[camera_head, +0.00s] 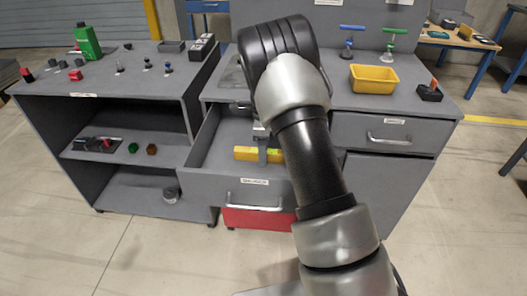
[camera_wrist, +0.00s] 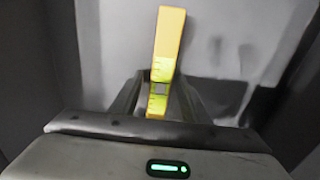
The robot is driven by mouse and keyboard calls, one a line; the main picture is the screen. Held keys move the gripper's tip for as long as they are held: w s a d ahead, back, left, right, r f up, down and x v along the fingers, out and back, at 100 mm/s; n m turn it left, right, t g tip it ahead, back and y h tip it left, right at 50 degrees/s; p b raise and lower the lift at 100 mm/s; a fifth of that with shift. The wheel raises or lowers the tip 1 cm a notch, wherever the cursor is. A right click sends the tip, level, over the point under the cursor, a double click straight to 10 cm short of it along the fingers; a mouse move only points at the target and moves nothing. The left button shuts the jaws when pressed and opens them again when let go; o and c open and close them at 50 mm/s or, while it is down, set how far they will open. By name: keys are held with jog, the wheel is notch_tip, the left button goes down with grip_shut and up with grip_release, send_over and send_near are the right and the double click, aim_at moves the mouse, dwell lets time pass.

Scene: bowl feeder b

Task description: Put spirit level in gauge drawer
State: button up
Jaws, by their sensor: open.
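The yellow spirit level (camera_head: 243,153) is inside the open drawer (camera_head: 222,180) of the grey cabinet, lying crosswise. My gripper (camera_head: 263,145) reaches down into the drawer at the level, and my arm hides part of the drawer's right side. In the wrist view the level (camera_wrist: 168,40) extends away from my gripper (camera_wrist: 158,97), with its near end between the two fingers. The fingers are open, one on each side of it. I cannot tell whether the level lies flat on the drawer floor.
A yellow bin (camera_head: 374,78) and blue and green T-handled tools stand on the cabinet top. A closed drawer (camera_head: 383,133) is at the right. A red box (camera_head: 250,218) sits below the open drawer. A shelf bench (camera_head: 130,80) with small parts stands left.

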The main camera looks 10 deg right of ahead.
jog(key=s+r+n+t+p, duration=0.1)
jog(key=s+r+n, duration=0.1)
jog(key=r, duration=0.8)
jog(key=s+r+n+p, duration=0.1)
jog(key=s+r, duration=0.2)
jog(key=r, duration=0.8)
jog(key=s+r+n+t+y, duration=0.1)
jog(key=s+r+n+t, duration=0.1)
jog(key=s+r+n, duration=0.65)
jog(key=s+n+t+h, duration=0.1)
jog(key=s+n, duration=0.9)
jog(key=s, duration=1)
jog(key=shift+a+r+t, duration=0.15)
jog(key=shift+r+t, duration=0.15)
jog(key=shift+t, duration=0.5)
